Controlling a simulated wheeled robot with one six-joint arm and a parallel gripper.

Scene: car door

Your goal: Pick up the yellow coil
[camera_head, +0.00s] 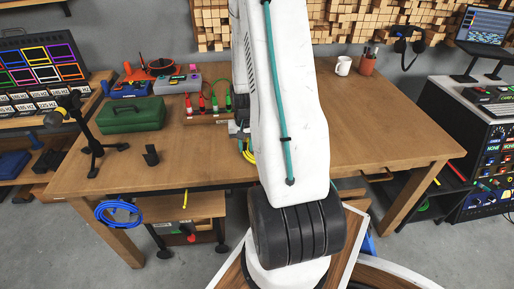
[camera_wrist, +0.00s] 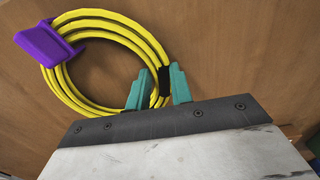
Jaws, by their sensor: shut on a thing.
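The yellow coil (camera_wrist: 75,80) is a ring of several cable loops, with a purple clip (camera_wrist: 48,47) on its left side. In the wrist view my gripper (camera_wrist: 158,88) has its two teal fingers on either side of the coil's right side, at a black band, and is shut on it. Wood shows behind the coil; I cannot tell whether the coil touches it. In the head view only a small piece of the yellow coil (camera_head: 249,155) shows beside my white arm, which hides the rest.
The wooden table (camera_head: 370,125) is largely clear right of my arm, with a white mug (camera_head: 342,66) at the back. Left are a green case (camera_head: 131,115), a black stand (camera_head: 92,140) and a box with coloured leads (camera_head: 207,113). A blue coil (camera_head: 118,213) hangs at the front edge.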

